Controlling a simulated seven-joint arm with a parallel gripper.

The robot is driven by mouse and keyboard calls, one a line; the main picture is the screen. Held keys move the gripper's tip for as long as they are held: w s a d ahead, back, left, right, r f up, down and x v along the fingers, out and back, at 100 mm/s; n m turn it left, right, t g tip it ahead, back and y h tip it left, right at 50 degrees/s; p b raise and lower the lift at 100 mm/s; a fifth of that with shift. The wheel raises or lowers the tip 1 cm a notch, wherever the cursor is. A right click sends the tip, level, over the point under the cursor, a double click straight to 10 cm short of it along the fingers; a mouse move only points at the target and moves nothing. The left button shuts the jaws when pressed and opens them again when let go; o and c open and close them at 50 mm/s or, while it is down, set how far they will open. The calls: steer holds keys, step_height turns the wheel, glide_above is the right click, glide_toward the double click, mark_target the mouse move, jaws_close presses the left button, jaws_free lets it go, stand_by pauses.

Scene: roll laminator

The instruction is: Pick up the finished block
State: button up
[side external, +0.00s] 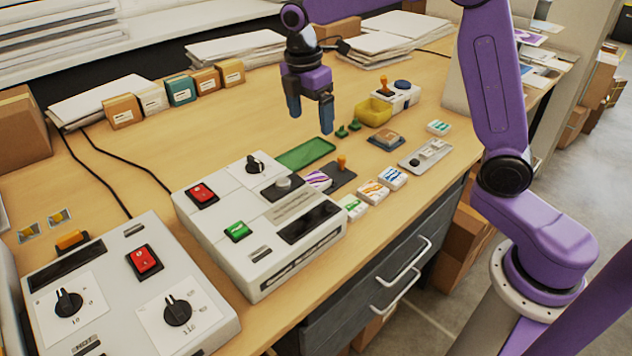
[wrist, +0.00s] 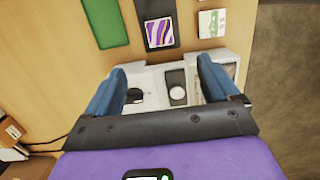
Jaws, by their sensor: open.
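A white block with purple stripes (side external: 318,180) lies at the front end of a dark plate (side external: 341,176), close to the laminator (side external: 262,225); it also shows in the wrist view (wrist: 159,33). Three more patterned blocks, green (side external: 353,207), orange (side external: 373,192) and blue (side external: 393,179), stand in a row to its right. No label shows which block is the finished one. My gripper (side external: 310,108) is open and empty, high above the table behind the green mat (side external: 306,154). In the wrist view its blue fingers (wrist: 161,72) are spread, with the laminator beyond them.
A yellow tray (side external: 374,113), a stamp pad (side external: 386,139) and a grey tray (side external: 425,155) stand right of the mat. A second control box (side external: 125,290) is at the front left. Small boxes (side external: 181,90) line the back. Bare table lies left of the mat.

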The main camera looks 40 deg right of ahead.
glide_above(316, 179)
step_height(316, 179, down, 11)
steer(key=shift+a+f, duration=0.1)
steer(key=shift+a, duration=0.05)
steer(key=shift+f, duration=2.8)
steer(key=c, duration=1.2)
